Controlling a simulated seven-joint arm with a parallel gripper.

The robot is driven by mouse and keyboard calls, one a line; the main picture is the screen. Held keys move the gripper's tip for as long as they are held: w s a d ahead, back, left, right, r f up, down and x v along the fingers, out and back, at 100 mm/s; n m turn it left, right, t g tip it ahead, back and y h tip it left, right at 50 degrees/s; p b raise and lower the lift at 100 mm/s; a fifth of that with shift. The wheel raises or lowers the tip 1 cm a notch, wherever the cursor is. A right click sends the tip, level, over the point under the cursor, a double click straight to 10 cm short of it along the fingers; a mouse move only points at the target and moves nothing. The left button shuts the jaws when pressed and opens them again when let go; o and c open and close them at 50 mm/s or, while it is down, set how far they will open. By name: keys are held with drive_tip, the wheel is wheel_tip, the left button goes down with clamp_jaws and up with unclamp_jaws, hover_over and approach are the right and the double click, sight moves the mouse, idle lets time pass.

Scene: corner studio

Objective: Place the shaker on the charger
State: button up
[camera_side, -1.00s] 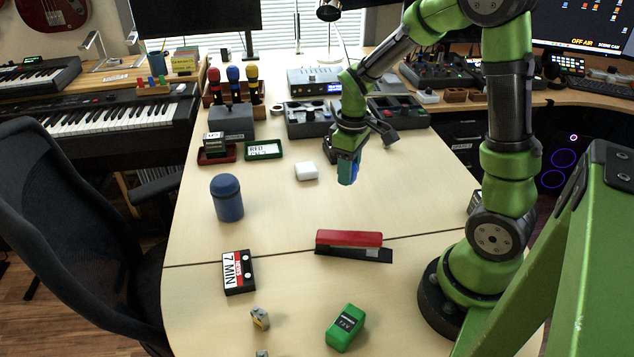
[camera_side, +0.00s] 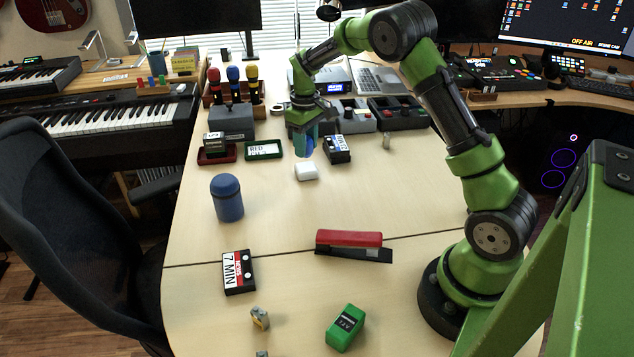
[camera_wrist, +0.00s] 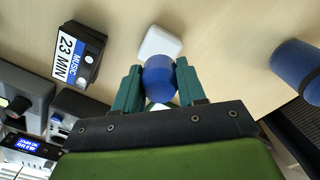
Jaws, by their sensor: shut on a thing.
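My gripper (camera_side: 303,146) has teal fingers and is shut on a rounded blue shaker (camera_wrist: 160,76). In the side view the shaker (camera_side: 310,144) is partly hidden by the fingers. The white, rounded-square charger (camera_side: 306,171) lies flat on the desk, just below the fingertips in that picture. In the wrist view the charger (camera_wrist: 160,43) shows beyond the shaker, which appears to overlap its near edge. The shaker is held above desk level, apart from the charger as far as I can tell. The top of the charger is bare where visible.
A black cassette (camera_side: 337,150) lies right of the charger. A blue bottle (camera_side: 227,199) stands front left. A green-framed label tray (camera_side: 264,150) lies left of the gripper, and grey devices (camera_side: 307,121) stand behind. A red stapler (camera_side: 348,240) lies in front, with clear desk between.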

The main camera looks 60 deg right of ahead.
drive_tip(key=shift+w+f, duration=0.1)
drive_tip(key=shift+f, duration=1.7)
drive_tip(key=o, duration=1)
drive_tip(key=shift+f, duration=0.15)
drive_tip(key=shift+o, duration=0.2)
